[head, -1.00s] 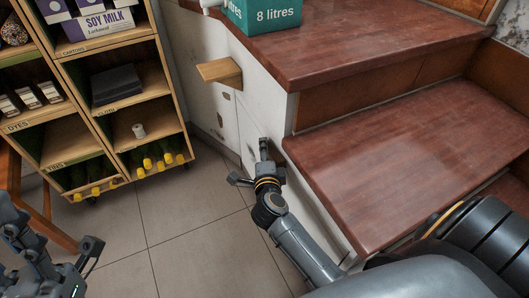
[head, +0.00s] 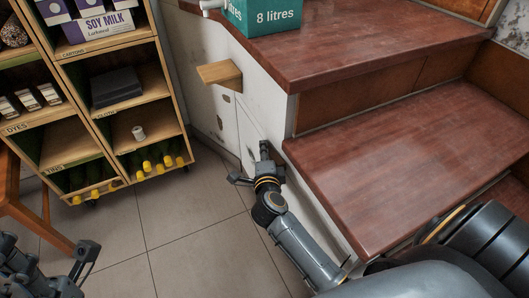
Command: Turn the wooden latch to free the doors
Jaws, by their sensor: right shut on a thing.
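White door panels (head: 229,122) with small dark cutouts form the side of the stair. A flat wooden piece (head: 219,73) sticks out from their upper part. I cannot tell if it is the latch. My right gripper (head: 264,150) is lower and to the right of that piece, apart from it, close against the white side below the step edge. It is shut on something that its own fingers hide. My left gripper (head: 84,262) is partly in view at the bottom left, far from the doors. Its jaws do not show clearly.
Red-brown stair treads (head: 400,165) overhang on the right, close to my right arm. A teal 8 litres box (head: 262,15) stands on the upper step. A wooden shelf unit (head: 158,100) stands on the left, and a wooden stool or chair (head: 35,215) below it. The tiled floor (head: 180,235) between is clear.

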